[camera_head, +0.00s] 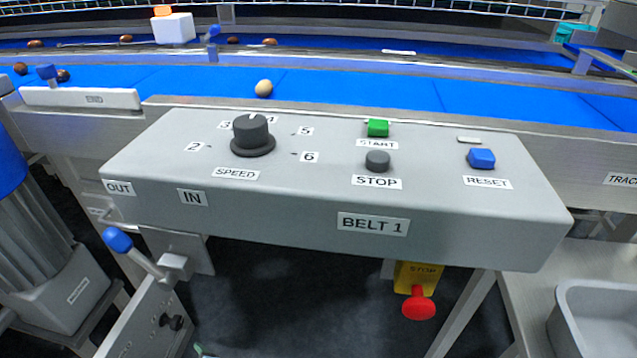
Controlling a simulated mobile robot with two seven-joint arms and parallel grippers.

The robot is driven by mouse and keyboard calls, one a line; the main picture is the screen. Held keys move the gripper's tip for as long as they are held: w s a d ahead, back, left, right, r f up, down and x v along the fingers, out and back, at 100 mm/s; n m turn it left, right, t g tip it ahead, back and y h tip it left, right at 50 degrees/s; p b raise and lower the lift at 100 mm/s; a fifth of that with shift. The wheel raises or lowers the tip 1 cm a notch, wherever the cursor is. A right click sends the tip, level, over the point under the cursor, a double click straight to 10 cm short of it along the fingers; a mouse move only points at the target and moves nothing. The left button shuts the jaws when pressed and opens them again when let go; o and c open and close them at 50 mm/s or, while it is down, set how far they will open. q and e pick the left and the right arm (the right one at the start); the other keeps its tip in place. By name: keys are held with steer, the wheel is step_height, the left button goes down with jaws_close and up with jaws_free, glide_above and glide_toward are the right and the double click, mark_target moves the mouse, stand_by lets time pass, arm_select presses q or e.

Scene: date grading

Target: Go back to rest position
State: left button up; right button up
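Neither of my grippers shows in the head view, and no part of my arms is clearly visible. A grey control box labelled BELT 1 (300,190) fills the middle of the view. It carries a black speed knob (253,135), a green START button (377,128), a dark STOP button (377,160) and a blue RESET button (481,159). Nothing touches the box's controls.
A blue belt (350,88) runs behind the box with a pale date (264,88) on it. Several brown dates lie farther back. A red emergency stop (419,303) hangs below the box. A blue-tipped lever (118,240) stands at left, a grey tray (597,318) at right.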

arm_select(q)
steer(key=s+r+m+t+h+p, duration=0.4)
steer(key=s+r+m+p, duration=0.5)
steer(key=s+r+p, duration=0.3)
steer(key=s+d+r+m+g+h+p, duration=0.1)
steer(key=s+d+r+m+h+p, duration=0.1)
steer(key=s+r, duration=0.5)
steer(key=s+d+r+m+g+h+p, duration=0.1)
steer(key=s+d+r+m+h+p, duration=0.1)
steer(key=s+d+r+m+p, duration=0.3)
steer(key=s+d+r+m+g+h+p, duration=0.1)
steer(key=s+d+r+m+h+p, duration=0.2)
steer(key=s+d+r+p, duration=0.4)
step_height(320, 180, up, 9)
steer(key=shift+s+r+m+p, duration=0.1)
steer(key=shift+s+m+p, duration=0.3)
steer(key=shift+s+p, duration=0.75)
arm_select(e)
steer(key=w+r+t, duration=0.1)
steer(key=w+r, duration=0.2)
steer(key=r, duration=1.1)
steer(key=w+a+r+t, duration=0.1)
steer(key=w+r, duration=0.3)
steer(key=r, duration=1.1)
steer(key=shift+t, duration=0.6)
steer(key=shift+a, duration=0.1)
